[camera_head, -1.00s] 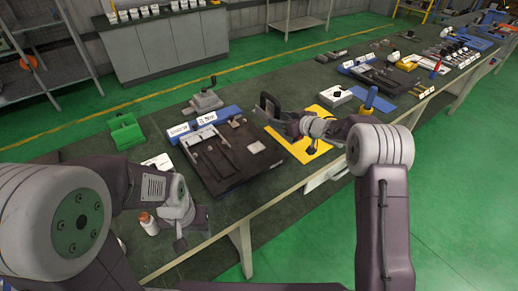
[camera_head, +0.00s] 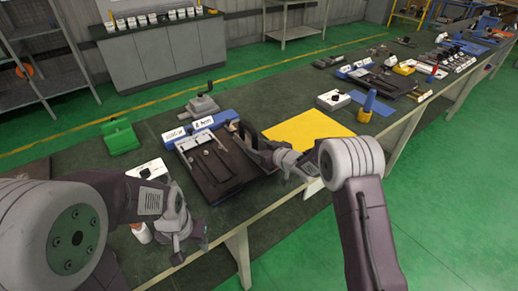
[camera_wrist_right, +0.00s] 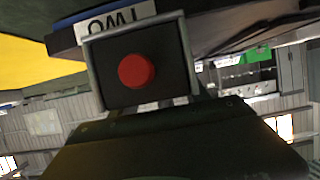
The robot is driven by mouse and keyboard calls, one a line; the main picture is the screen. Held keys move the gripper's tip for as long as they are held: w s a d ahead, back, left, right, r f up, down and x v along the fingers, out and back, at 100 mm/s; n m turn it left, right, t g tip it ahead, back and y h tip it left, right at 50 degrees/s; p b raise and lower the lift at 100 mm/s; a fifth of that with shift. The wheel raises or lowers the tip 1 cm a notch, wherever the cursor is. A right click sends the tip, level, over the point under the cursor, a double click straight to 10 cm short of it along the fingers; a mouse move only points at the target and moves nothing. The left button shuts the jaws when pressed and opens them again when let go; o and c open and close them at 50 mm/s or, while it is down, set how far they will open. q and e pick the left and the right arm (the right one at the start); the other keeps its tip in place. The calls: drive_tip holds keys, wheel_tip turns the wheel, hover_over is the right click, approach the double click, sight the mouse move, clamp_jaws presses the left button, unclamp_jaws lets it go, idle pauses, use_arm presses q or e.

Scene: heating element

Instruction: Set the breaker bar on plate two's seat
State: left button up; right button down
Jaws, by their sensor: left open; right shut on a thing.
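My right gripper (camera_head: 268,153) is shut on a dark piece (camera_head: 246,134), which I take to be the breaker bar. In the right wrist view a dark block with a round red button (camera_wrist_right: 137,71) in a metal frame fills the middle. A white label reading TWO (camera_wrist_right: 118,21) shows upside down just behind it. In the head view the dark piece is over the right edge of a black plate fixture (camera_head: 215,180) with a blue back. I cannot tell whether they touch. My left gripper (camera_head: 188,240) is open and empty near the table's front edge.
A yellow mat (camera_head: 308,126) lies bare right of the fixture. A green holder (camera_head: 119,136) and a grey crank device (camera_head: 203,103) stand behind. A white bottle (camera_head: 142,232) is by my left arm.

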drive_tip(key=c, duration=0.5)
unclamp_jaws()
drive_tip(key=shift+f, duration=0.1)
drive_tip(key=shift+s+d+r, duration=0.1)
drive_tip(key=shift+s+r, duration=0.05)
drive_tip(key=shift+r, duration=0.1)
drive_tip(key=v, duration=1.1)
drive_tip(key=shift+s+d+r, duration=0.15)
drive_tip(key=shift+s, duration=0.15)
